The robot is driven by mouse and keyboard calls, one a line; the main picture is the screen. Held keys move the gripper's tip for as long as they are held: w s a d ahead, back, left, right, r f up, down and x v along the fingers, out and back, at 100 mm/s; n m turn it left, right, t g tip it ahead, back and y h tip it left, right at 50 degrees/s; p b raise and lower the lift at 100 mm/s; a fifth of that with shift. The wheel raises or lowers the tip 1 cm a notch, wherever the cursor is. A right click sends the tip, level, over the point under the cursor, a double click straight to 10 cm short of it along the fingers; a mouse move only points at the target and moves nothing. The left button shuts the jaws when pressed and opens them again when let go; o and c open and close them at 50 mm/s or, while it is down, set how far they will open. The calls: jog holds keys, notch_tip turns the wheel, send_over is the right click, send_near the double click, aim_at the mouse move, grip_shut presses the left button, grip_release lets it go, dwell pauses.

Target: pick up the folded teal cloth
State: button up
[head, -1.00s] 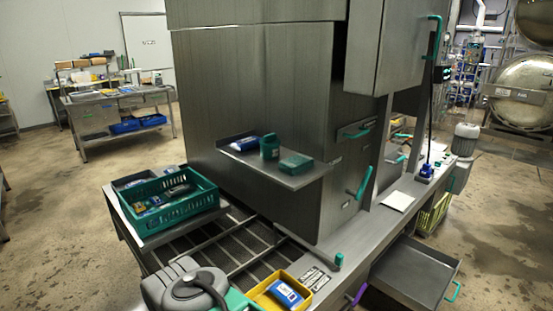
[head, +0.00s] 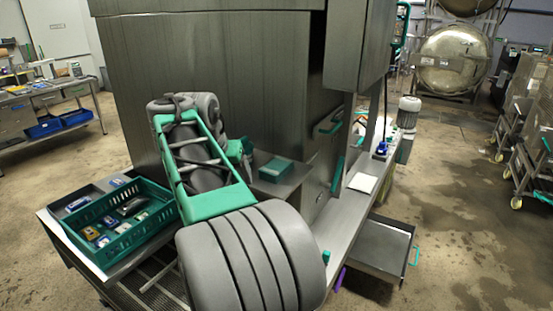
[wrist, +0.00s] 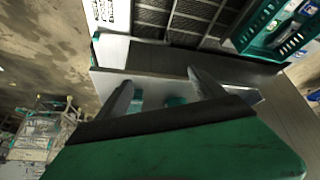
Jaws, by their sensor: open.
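The folded teal cloth (head: 282,169) appears as a flat teal block on the small metal shelf in the head view. I see nothing clamped between the fingers.
A green crate (head: 117,255) with several small packs stands left of my arm. The metal shelf (head: 290,188) juts from the tall steel cabinet (head: 215,80). An open metal drawer (head: 380,250) sticks out at lower right.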

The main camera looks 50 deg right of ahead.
aim_at(276, 165)
jog(key=shift+o, duration=0.5)
jog(key=s+d+r+m, duration=0.1)
jog(key=d, duration=0.2)
jog(key=s+d+r+m+g, duration=0.1)
jog(key=d+m, duration=0.1)
jog(key=d, duration=0.2)
jog(key=s+d+r+m+p, duration=0.1)
jog(key=d+m, duration=0.1)
jog(key=d, duration=0.2)
jog(key=shift+s+d+r+h, duration=0.15)
jog(key=shift+s+r+h, duration=0.1)
jog(key=shift+h, duration=0.15)
jog(key=x, duration=0.7)
jog(key=shift+s+d+r, duration=0.1)
jog(key=shift+d, duration=0.35)
jog(key=shift+f, duration=0.4)
jog(key=shift+c, duration=0.5)
jog(key=c, duration=1.4)
